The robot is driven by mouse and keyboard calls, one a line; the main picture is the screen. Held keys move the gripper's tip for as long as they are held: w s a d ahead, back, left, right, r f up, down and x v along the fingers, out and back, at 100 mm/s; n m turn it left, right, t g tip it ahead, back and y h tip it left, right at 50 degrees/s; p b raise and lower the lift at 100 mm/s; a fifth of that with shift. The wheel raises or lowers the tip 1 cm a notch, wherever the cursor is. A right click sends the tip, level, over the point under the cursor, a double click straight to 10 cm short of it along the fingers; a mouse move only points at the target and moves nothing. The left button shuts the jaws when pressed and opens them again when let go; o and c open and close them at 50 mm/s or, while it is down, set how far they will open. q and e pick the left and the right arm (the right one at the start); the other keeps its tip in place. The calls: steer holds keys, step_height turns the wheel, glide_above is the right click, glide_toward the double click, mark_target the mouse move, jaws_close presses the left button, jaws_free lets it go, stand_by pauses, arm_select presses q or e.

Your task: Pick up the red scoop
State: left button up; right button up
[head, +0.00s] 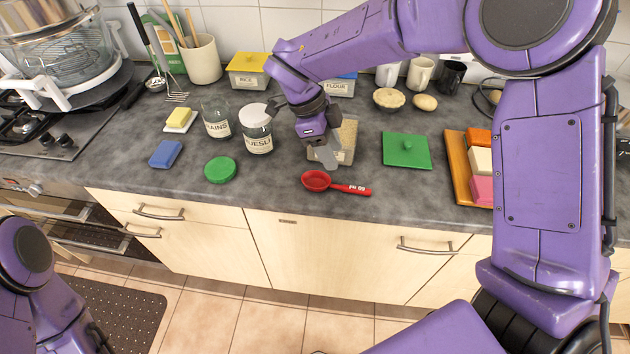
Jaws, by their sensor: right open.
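The red scoop (317,181) lies on the grey countertop near its front edge, bowl to the left and handle pointing right. My right gripper (326,160) is above and just behind the scoop's bowl, fingers pointing down; it is open and holds nothing that I can see. A gap between the fingertips and the scoop is hard to judge. Part of my left arm (30,270) shows at the lower left, but its gripper is out of the frame.
A muesli jar (257,135) and a grains jar (216,122) stand left of my right gripper. A tan container (346,140) is partly hidden behind it.

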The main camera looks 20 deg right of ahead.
mark_target(347, 187)
steer(key=p+x, duration=0.1)
steer(key=x, duration=0.4)
steer(key=p+x, duration=0.1)
steer(key=x, duration=0.4)
steer(key=shift+w+d+f+p, duration=0.1)
steer(key=shift+w+f+p, duration=0.05)
steer(key=shift+f+p, duration=0.2)
steer(key=shift+w+f, duration=0.1)
steer(key=shift+f, duration=0.2)
jaws_close()
